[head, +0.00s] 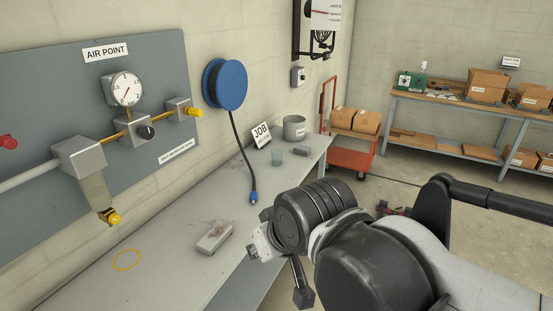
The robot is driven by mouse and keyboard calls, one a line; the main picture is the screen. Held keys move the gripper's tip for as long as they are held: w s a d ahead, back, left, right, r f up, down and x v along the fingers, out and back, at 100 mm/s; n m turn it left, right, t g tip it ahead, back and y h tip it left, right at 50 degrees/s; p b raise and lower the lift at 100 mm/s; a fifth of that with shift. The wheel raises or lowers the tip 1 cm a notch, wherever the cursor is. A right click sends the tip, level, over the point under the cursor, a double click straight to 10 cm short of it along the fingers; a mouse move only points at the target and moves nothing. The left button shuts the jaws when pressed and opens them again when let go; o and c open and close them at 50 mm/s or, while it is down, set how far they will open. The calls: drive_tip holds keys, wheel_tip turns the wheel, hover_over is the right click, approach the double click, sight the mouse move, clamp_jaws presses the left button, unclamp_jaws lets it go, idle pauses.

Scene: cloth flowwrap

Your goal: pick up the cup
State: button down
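A small translucent blue-grey cup (277,157) stands upright near the far end of the long grey bench, in front of a sign reading JOB. It is clear of my arm in the picture. My gripper (280,250) is nearer the camera, at the bench's right edge and well short of the cup. My dark wrist hides part of it, and its fingers are too unclear to tell open from shut. I see nothing held in it.
A grey pot (294,128), the JOB sign (262,134) and a small grey block (301,151) stand close around the cup. A grey box (214,237), a hose end (253,197) and a yellow ring mark (127,260) are on the nearer bench.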

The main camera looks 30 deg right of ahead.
idle(0.3)
drive_tip(key=c, duration=0.9)
unclamp_jaws()
drive_tip(key=shift+o, duration=0.2)
drive_tip(key=shift+w+r, duration=0.1)
